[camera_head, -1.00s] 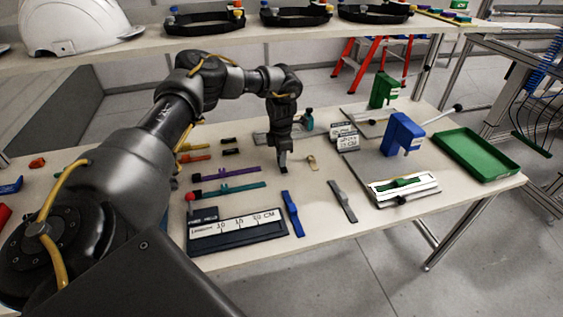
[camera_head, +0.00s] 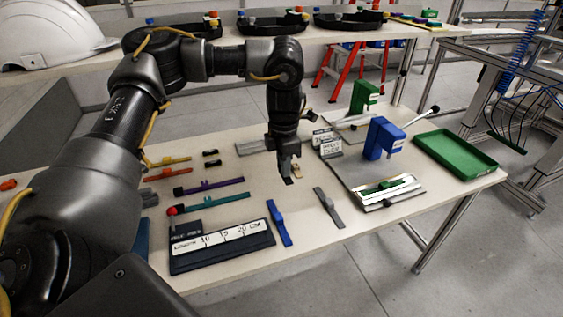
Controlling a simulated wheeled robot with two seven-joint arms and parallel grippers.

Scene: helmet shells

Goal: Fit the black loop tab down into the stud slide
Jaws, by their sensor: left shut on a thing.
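My left gripper (camera_head: 288,176) points down over the middle of the table and is shut on a small dark piece that shows at its fingertips. It looks like the black loop tab (camera_head: 288,181), but it is too small and too hidden by the fingers to tell its shape. A green part (camera_head: 380,187) lies in a pale fixture (camera_head: 404,184) at the right of the table, to the right of my gripper and apart from it. Whether this green part is the stud slide I cannot tell. My right gripper is out of view.
A small tan piece (camera_head: 298,172) lies close beside my gripper. A blue strap (camera_head: 279,222) and grey strap (camera_head: 328,207) lie in front. A blue press (camera_head: 383,137) stands behind the fixture. A green tray (camera_head: 455,154) is at right. A ruler block (camera_head: 221,246) lies front left.

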